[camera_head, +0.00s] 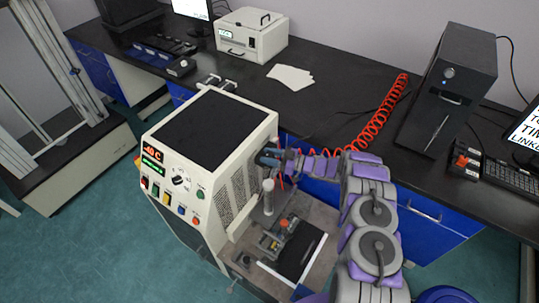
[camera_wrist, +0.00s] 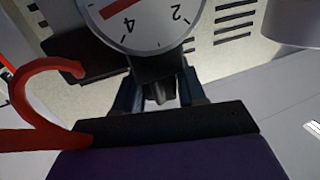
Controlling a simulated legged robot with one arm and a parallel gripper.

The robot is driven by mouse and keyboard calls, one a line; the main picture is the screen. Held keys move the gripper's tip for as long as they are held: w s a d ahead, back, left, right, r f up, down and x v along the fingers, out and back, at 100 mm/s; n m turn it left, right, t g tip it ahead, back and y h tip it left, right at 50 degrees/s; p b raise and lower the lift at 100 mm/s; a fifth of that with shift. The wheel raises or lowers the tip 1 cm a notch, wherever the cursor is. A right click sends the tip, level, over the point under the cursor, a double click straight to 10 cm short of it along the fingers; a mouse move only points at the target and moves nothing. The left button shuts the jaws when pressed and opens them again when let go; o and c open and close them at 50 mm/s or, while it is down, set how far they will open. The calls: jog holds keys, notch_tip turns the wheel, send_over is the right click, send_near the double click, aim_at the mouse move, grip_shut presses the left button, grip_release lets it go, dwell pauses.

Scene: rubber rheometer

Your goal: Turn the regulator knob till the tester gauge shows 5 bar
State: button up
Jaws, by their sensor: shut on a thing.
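The tester (camera_head: 215,130) is a cream box with a dark top, a lit display and coloured buttons on its front. My gripper (camera_head: 280,160) is at the tester's right side, by the small dark regulator. In the wrist view my gripper (camera_wrist: 158,95) has its blue fingers shut on the dark regulator knob (camera_wrist: 155,75), which they partly hide. The tester gauge (camera_wrist: 150,25) is a white dial just above it, seen turned over, with 2 and 4 visible. Its red needle points left, a little past the 4. The upper dial is cut off.
A coiled red hose (camera_head: 375,120) runs behind my arm; a red hose (camera_wrist: 35,100) also loops close at the left of the wrist view. A black bench (camera_head: 335,90) carries a computer tower (camera_head: 450,85) and a cream instrument (camera_head: 252,35). A post fixture (camera_head: 268,200) stands below my gripper.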

jog(key=shift+r+m+t+h+p, duration=0.1)
jog(key=shift+m+t+h+p, duration=0.2)
jog(key=shift+m+t+p, duration=0.3)
jog(key=shift+t, duration=0.3)
jog(key=o, duration=0.9)
jog(key=shift+o, duration=0.2)
jog(key=p+v, duration=0.2)
jog(key=v, duration=1.5)
jog(key=shift+d, duration=0.3)
jog(key=shift+w, duration=0.1)
